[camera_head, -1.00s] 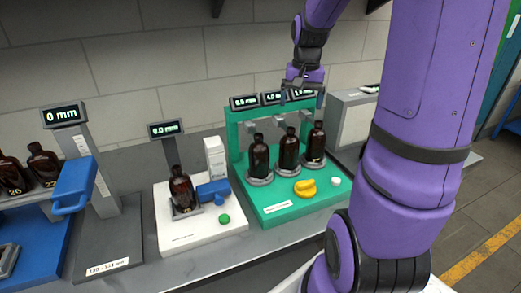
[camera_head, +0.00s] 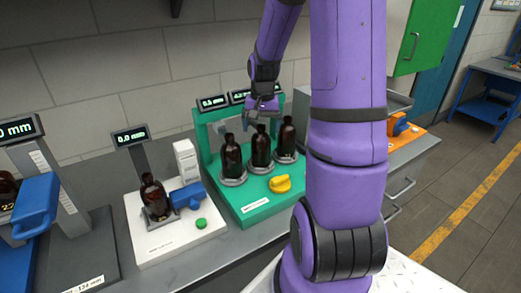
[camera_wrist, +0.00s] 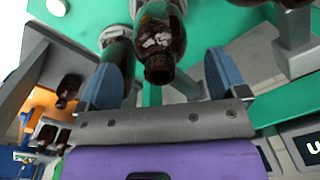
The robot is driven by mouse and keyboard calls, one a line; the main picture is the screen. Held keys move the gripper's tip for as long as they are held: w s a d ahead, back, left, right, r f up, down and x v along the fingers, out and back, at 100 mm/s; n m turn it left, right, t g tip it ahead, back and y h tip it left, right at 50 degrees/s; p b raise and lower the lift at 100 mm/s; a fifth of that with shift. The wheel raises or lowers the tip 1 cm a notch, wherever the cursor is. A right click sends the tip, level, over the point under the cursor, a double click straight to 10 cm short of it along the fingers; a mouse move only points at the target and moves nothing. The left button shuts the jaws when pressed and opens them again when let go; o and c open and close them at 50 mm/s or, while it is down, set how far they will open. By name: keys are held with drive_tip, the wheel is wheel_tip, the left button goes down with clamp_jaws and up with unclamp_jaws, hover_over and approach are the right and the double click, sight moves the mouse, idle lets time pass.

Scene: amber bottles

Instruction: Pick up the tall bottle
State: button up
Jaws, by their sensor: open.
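Three dark amber bottles stand in a row on the green station: the left bottle (camera_head: 232,160), the middle bottle (camera_head: 262,151) and the right bottle (camera_head: 287,138). They look close in height; I cannot tell which is the tall one. My gripper (camera_head: 262,108) is just above and behind the middle bottle's top. In the wrist view my gripper (camera_wrist: 165,80) is open and empty, with a bottle's neck (camera_wrist: 159,68) close in front, in line with the gap between the fingers. Another amber bottle (camera_head: 155,197) stands on the white station at left.
The green station (camera_head: 250,210) has display posts behind the bottles and a yellow knob (camera_head: 280,183) in front. The white station (camera_head: 150,243) holds a white box (camera_head: 186,160), a blue clamp (camera_head: 188,195) and a green button (camera_head: 201,223). A blue-handled gauge (camera_head: 36,203) stands far left.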

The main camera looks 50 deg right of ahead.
drive_tip(key=shift+f, duration=1.25)
drive_tip(key=c, duration=1.4)
drive_tip(key=shift+r, duration=0.15)
